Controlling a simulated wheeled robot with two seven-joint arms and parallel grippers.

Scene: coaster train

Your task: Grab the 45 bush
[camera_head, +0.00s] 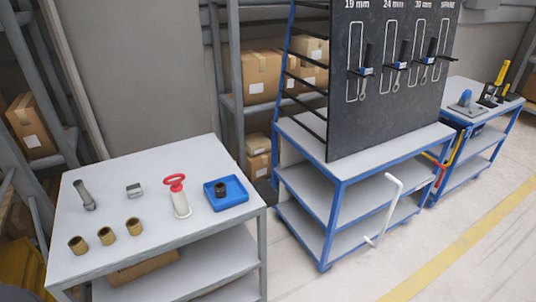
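Three brass-coloured bushes stand in a slanted row near the front left of the grey table: a left one (78,245), a middle one (106,236) and a right one (134,226). They look alike in size, and I cannot read any marking that tells which is the 45. A dark ring-like piece (221,190) sits in a blue tray (236,198) at the right of the same table (182,243). Neither of my grippers is in view.
A grey metal cylinder (85,196), a small metal block (134,190) and a white tool with a red ring handle (180,198) also stand on the table. A blue cart (350,162) with a black tool board (388,95) stands to the right. A white bent bar (385,208) is before it.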

